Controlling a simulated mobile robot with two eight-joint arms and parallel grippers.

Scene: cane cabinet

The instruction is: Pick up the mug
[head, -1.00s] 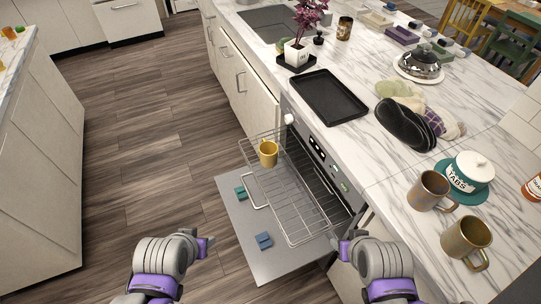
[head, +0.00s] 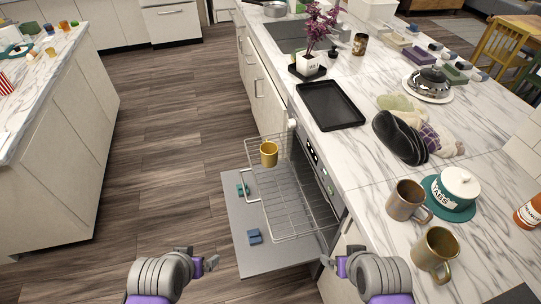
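A yellow mug (head: 269,154) stands upright on the pulled-out wire oven rack (head: 290,206), near its far left end. Two brown metallic mugs, one (head: 405,200) behind the other (head: 434,250), stand on the marble counter at the right. My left gripper (head: 203,260) is low in the view, left of the open oven door, and looks open and empty. My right gripper (head: 336,262) is near the rack's front right corner, beside the counter, and also looks open and empty. Both are apart from every mug.
The oven door (head: 240,222) is folded down, with blue (head: 254,236) and teal (head: 242,190) pieces on it. The wooden floor (head: 165,170) at left is clear.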

